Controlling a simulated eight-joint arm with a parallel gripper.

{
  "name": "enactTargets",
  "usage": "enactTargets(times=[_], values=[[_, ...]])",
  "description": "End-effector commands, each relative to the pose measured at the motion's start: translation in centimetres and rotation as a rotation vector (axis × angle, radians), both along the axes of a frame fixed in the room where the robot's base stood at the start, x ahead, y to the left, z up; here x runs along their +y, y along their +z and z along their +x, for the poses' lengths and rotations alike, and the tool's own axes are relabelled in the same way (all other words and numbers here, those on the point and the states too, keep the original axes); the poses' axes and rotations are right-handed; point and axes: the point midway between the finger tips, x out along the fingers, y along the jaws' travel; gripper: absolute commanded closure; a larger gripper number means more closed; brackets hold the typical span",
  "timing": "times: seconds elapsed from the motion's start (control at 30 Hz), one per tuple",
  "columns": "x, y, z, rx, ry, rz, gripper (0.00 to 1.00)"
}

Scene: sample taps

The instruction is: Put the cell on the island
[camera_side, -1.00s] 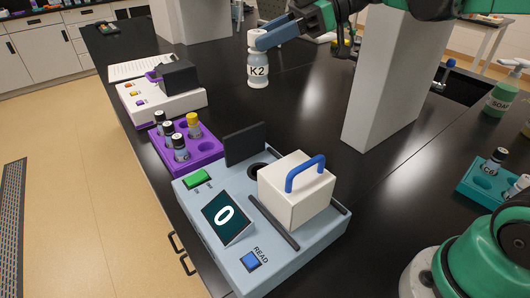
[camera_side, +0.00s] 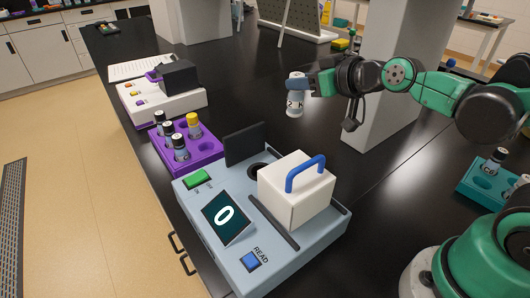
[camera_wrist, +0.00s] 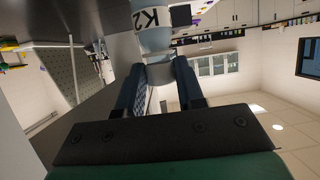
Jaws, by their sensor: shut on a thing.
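The cell is a clear and white vial (camera_side: 296,104) with a label, which reads K2 in the wrist view (camera_wrist: 152,22). My gripper (camera_side: 297,84) is shut on it near its top and holds it in the air, slightly tilted, above the bench. In the wrist view my two blue fingers (camera_wrist: 157,73) press on either side of the cell's neck. The black bench top (camera_side: 240,90) is the only large island-like surface, and the cell is apart from it. I cannot tell whether it is the named island.
A blue-grey reader (camera_side: 195,225) with a white handled block (camera_side: 297,203), an open hole (camera_side: 257,171) and a raised dark flap (camera_side: 246,144) is in front. A purple rack (camera_side: 207,157) holds several vials. A teal rack (camera_side: 472,193) is right, and a grey pillar (camera_side: 378,105) stands behind my arm.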

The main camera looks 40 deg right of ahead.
Motion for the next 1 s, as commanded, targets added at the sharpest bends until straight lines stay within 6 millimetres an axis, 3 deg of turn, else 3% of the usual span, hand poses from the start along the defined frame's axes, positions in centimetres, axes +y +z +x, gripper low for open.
enactTargets(times=[0.23,0.57,0.77,1.0], values=[[0.1,-1.4,-1.2,0.002,-0.047,0.000,1.00],[0.7,-2.2,0.0,0.005,0.090,0.006,1.00],[2.8,-1.2,0.7,0.005,0.381,0.008,1.00],[6.3,3.9,0.7,0.001,0.917,0.002,1.00]])
